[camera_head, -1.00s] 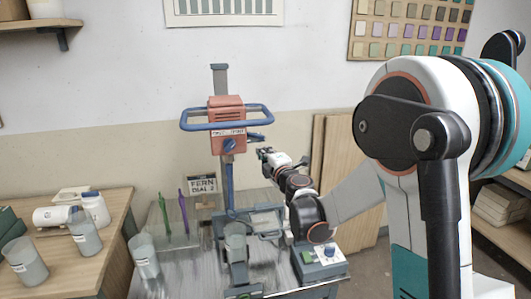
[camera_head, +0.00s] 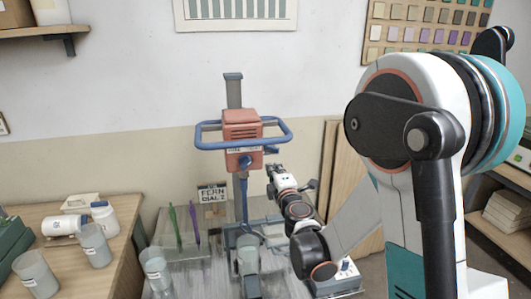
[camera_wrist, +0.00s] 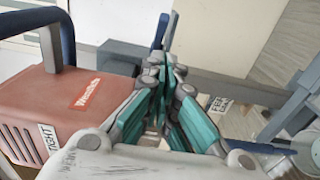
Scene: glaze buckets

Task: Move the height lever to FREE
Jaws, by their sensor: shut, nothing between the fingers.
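The mixer's red motor head (camera_head: 243,128) sits on a grey column with a blue ring handle (camera_head: 205,139) around it. A short dark blue piece, probably the height lever (camera_head: 271,150), sticks out at the head's right side. My gripper (camera_head: 270,168) is just below and right of it, fingers pointing up. In the wrist view my gripper (camera_wrist: 163,68) is shut and empty beside the red head (camera_wrist: 60,100). A TIGHT label (camera_wrist: 48,138) is on the head, and a FREE label (camera_wrist: 220,104) is right of the fingers. Whether the fingertips touch the lever cannot be told.
A bucket (camera_head: 248,262) stands under the mixer. A grey control box (camera_head: 338,281) is at right, near my arm. A left bench (camera_head: 120,215) holds jars and cups. A FERN DIAL 2 sign (camera_head: 213,194) stands behind the mixer's table.

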